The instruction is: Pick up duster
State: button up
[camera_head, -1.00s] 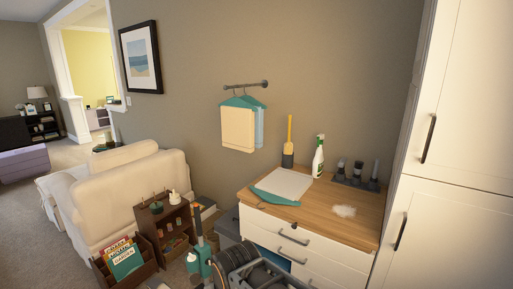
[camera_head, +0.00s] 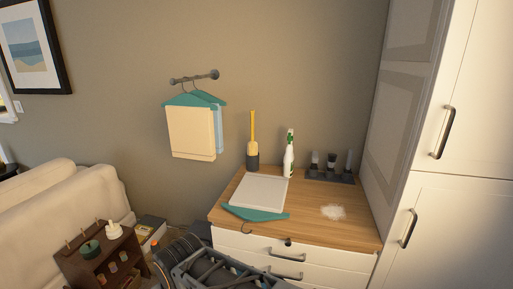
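What looks like the duster (camera_head: 252,128) stands upright at the back left of the wooden dresser top, near the wall. It has a yellow handle and a pale yellow lower part, and its bottom end sits in a dark grey holder (camera_head: 252,161). Part of my arm shows at the bottom centre, in front of the dresser. My gripper's fingertips are not visible.
The dresser top (camera_head: 310,226) also carries a spray bottle (camera_head: 289,160), a dark rack of brushes (camera_head: 330,174), a whitish patch (camera_head: 333,212) and a teal hanger with pale cloth (camera_head: 257,192). A tall white cabinet (camera_head: 460,220) stands right; a small brown shelf (camera_head: 100,262) stands left.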

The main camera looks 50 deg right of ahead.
aim_at(252, 145)
jog(key=z, duration=0.8)
jog(key=i, duration=1.05)
jog(key=z, duration=0.9)
